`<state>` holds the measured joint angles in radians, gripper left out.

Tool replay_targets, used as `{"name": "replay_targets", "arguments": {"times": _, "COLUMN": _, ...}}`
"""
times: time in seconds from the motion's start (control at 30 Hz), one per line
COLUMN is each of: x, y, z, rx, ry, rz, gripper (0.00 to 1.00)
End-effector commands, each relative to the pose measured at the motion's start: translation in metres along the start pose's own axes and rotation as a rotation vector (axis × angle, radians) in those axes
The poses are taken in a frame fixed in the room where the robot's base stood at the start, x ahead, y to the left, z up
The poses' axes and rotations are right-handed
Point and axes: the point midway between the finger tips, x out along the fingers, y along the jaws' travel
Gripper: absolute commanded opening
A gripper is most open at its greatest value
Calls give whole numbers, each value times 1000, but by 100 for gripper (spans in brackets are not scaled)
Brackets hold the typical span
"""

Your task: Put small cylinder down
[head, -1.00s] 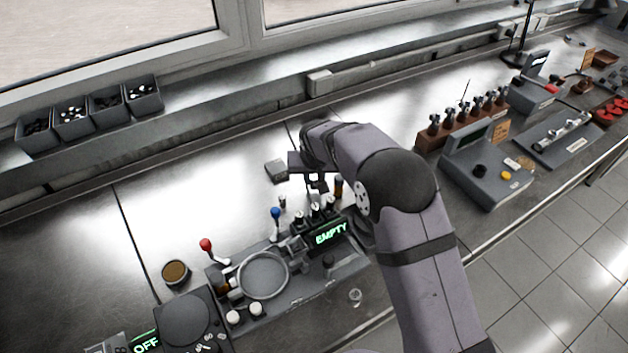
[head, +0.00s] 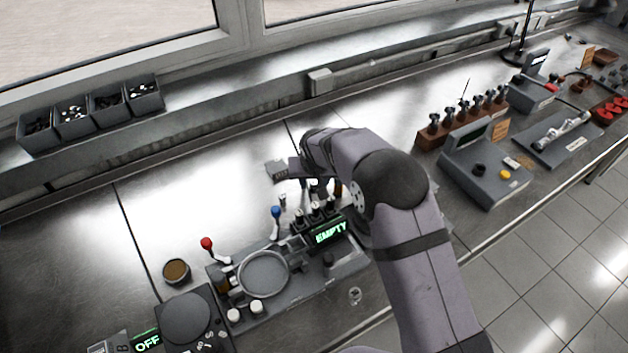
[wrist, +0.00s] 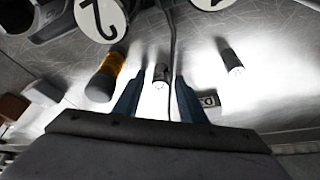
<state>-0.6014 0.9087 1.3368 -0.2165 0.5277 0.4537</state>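My gripper (wrist: 160,90) points down at the bench, its two dark blue fingers spread apart. A small dark-and-silver cylinder (wrist: 161,74) is between the fingers in the wrist view, with a gap showing on each side. I cannot tell whether its base touches the bench. A second small cylinder (wrist: 232,61) stands apart to the right. In the head view my gripper (head: 304,183) is low behind the machine with the "EMPTY" display, partly hidden by the arm. A small silver cylinder (head: 283,200) stands just left of it.
An orange-and-dark cylinder (wrist: 105,77) is close to the left finger. The machine with the "EMPTY" display (head: 331,230) and a blue-knobbed lever (head: 276,212) are in front. A small grey block (head: 277,170) lies behind left.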

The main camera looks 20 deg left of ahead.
Motion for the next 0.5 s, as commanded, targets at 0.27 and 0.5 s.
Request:
{"name": "replay_targets", "arguments": {"times": 0.27, "x": -12, "y": 0, "z": -2, "rx": 0, "ry": 2, "rz": -1, "gripper": 38}}
{"name": "replay_targets", "arguments": {"times": 0.5, "x": -44, "y": -1, "z": -2, "rx": 1, "ry": 5, "rz": -2, "gripper": 38}}
